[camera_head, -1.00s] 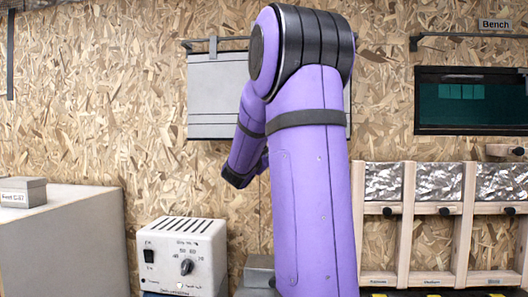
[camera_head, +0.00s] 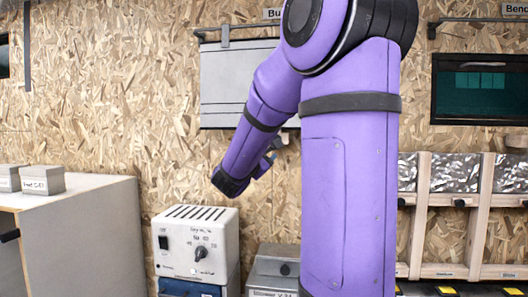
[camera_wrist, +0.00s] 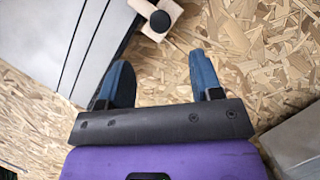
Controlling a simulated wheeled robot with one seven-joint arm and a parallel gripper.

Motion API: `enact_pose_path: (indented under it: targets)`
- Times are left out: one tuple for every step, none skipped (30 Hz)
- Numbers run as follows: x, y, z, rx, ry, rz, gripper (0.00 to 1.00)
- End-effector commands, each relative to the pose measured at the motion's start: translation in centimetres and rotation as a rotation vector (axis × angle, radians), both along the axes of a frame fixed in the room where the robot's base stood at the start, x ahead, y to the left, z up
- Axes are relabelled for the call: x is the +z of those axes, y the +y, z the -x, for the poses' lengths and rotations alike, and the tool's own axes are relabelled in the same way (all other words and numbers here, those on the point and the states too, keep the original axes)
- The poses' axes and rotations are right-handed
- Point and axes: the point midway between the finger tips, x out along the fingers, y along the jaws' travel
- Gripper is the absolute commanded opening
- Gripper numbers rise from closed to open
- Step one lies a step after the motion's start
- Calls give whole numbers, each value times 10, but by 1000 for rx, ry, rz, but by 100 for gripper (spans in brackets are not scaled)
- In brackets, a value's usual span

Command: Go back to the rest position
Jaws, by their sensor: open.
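My gripper (camera_wrist: 160,84) shows in the wrist view with two blue fingers spread apart and nothing between them. Behind it is the chipboard wall. In the head view my purple arm rises on the right and bends down to the left. Its wrist hangs in front of the wall, above the beige control box (camera_head: 197,242).
A grey wall panel (camera_head: 240,85) hangs behind the arm. A pale cabinet (camera_head: 85,235) with small grey boxes (camera_head: 42,179) stands left. A grey box (camera_head: 272,270) sits beside the control box. A wooden rack (camera_head: 476,215) and a dark window (camera_head: 480,90) are right. A round black knob (camera_wrist: 160,21) is near the fingers.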

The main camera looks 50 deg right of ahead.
Motion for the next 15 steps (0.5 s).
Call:
enact_pose_path:
  targets:
    - [0, 0, 0, 0, 0, 0, 59]
    - [0, 0, 0, 0, 0, 0, 59]
    - [0, 0, 0, 0, 0, 0, 59]
    - [0, 0, 0, 0, 0, 0, 59]
    - [0, 0, 0, 0, 0, 0, 59]
    - [0, 0, 0, 0, 0, 0, 59]
    - [0, 0, 0, 0, 0, 0, 59]
    - [0, 0, 0, 0, 0, 0, 59]
    - [0, 0, 0, 0, 0, 0, 59]
    - [0, 0, 0, 0, 0, 0, 59]
    - [0, 0, 0, -1, -1, -2, 59]
    - [0, 0, 2, -3, -6, -8, 59]
    - [0, 1, 3, -7, -11, -16, 59]
    - [-1, 2, 6, -12, -21, -30, 59]
    - [-2, 5, 10, -22, -37, -55, 59]
